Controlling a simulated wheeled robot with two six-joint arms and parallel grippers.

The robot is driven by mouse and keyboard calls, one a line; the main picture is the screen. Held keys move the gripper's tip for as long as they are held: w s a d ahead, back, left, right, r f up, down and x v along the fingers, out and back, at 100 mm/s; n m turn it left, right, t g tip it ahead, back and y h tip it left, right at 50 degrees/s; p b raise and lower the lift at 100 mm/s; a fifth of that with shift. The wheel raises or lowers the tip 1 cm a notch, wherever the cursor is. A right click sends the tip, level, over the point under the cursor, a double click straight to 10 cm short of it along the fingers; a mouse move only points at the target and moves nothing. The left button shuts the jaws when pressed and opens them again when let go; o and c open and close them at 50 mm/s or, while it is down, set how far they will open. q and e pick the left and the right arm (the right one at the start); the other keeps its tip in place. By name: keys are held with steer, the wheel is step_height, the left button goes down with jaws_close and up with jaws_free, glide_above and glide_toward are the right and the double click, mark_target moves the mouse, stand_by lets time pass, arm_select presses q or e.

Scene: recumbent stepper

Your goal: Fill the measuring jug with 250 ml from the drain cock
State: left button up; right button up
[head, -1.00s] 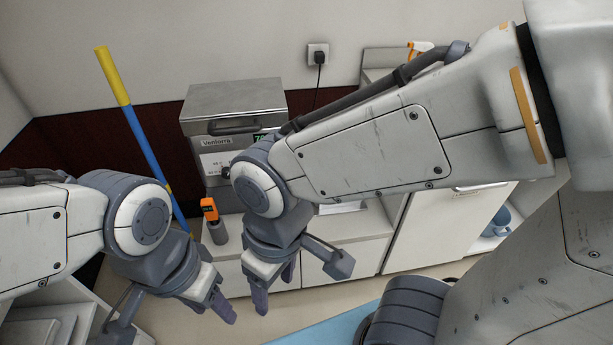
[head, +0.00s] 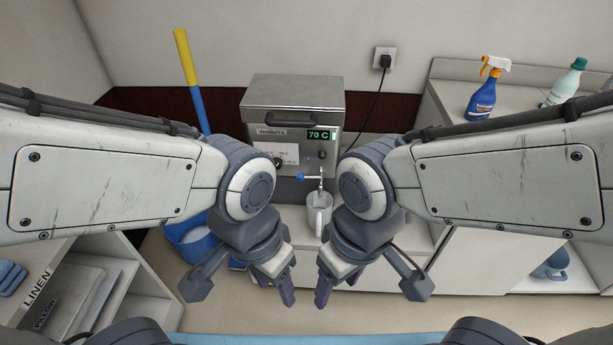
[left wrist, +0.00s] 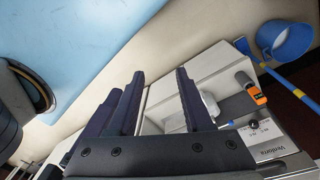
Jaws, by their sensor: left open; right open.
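The grey measuring jug (head: 319,212) stands upright on the white cabinet top, its handle facing me. It is below the drain cock (head: 314,177), which has a blue lever (head: 301,177), on the front of the steel bath (head: 292,105) reading 70 C. I cannot tell the liquid level. My left gripper (head: 274,285) is open and empty, nearer to me than the jug and to its left. It also shows in the left wrist view (left wrist: 160,100). My right gripper (head: 336,284) is open and empty, nearer to me and slightly right of the jug. Neither touches the jug.
A blue bucket (head: 188,238) and a blue-yellow pole (head: 190,75) stand at left. Open linen shelves (head: 110,265) are at lower left. A spray bottle (head: 487,90) stands on the right counter. An orange handheld device (left wrist: 251,90) shows in the left wrist view.

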arm_select(q)
steer(key=shift+w+d+f, duration=0.1)
steer(key=shift+w+f, duration=0.1)
steer(key=c, duration=0.7)
steer(key=w+d+f+b, duration=0.1)
steer(key=w+f, duration=0.1)
steer(key=w+d+f+m+t+b, duration=0.1)
steer(key=w+f, duration=0.1)
steer(key=w, duration=0.1)
steer(key=w+d+f+m+t+h+b, duration=0.1)
steer(key=w+d+f, duration=0.1)
steer(key=w, duration=0.1)
steer(key=shift+w, duration=0.25)
jaws_close()
steer(key=m+t+h+b, duration=0.1)
steer(key=m+t+b, duration=0.95)
steer(key=t, duration=0.25)
glide_toward(300, 179)
steer(key=shift+m+t, duration=0.25)
steer(key=shift+t, duration=0.05)
steer(key=x, duration=0.7)
steer(key=shift+s+f, duration=0.1)
steer(key=shift+f, duration=0.25)
